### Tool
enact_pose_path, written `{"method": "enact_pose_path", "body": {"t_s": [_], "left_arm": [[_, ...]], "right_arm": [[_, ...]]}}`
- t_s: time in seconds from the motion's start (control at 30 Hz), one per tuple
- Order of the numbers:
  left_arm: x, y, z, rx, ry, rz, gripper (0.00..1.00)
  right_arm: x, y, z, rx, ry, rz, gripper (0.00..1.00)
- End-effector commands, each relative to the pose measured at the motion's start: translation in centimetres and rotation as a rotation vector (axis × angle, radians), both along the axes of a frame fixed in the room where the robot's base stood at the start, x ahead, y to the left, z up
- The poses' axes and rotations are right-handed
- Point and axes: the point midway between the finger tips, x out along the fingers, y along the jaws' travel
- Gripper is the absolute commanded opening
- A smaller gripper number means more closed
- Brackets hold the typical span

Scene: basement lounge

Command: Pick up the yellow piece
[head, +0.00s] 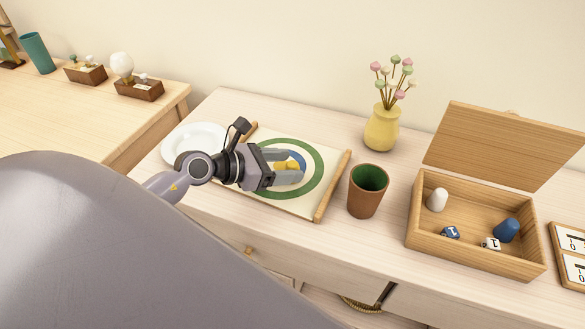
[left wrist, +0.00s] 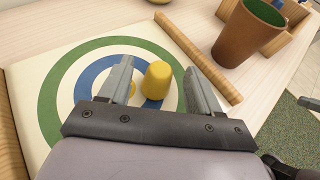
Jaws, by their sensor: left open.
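The yellow piece (head: 285,166) stands on a cream mat (head: 290,207) printed with green and blue rings. In the left wrist view the yellow piece (left wrist: 157,80) is a rounded, upright peg near the middle of the rings. My left gripper (head: 297,168) reaches in low over the mat from the left. Its jaws are open, with one grey finger on each side of the piece. In the left wrist view gaps show between the piece and both fingers (left wrist: 161,78).
A brown cup (head: 364,203) with a green inside stands right of the mat. Beyond it is an open wooden box (head: 470,258) with a white piece, a blue piece and dice. A white plate (head: 183,139) and a yellow vase (head: 382,128) stand nearby.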

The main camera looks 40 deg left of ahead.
Motion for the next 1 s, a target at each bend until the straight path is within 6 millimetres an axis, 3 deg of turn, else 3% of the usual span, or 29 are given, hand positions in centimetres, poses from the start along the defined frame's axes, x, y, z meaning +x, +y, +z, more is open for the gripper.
{"method": "enact_pose_path", "body": {"t_s": [0.2, 0.47, 0.5, 0.67, 1.0], "left_arm": [[1.6, -0.9, -0.7, -0.001, 0.000, 0.000, 0.63], [1.8, -1.0, -0.9, 0.000, 0.001, 0.000, 0.63], [1.8, -1.0, -0.9, 0.000, 0.001, 0.000, 0.60], [1.8, -1.0, -0.9, 0.000, 0.001, 0.000, 0.08], [1.8, -1.0, -0.8, 0.000, 0.000, 0.000, 0.08]], "right_arm": [[0.0, 0.0, 0.2, 0.000, 0.001, 0.000, 0.00], [0.0, 0.0, 0.2, 0.000, 0.001, 0.000, 0.00], [0.0, 0.0, 0.2, 0.000, 0.001, 0.000, 0.00], [0.0, 0.0, 0.2, 0.000, 0.001, 0.000, 0.00], [0.0, 0.0, 0.2, 0.000, 0.001, 0.000, 0.00]]}}
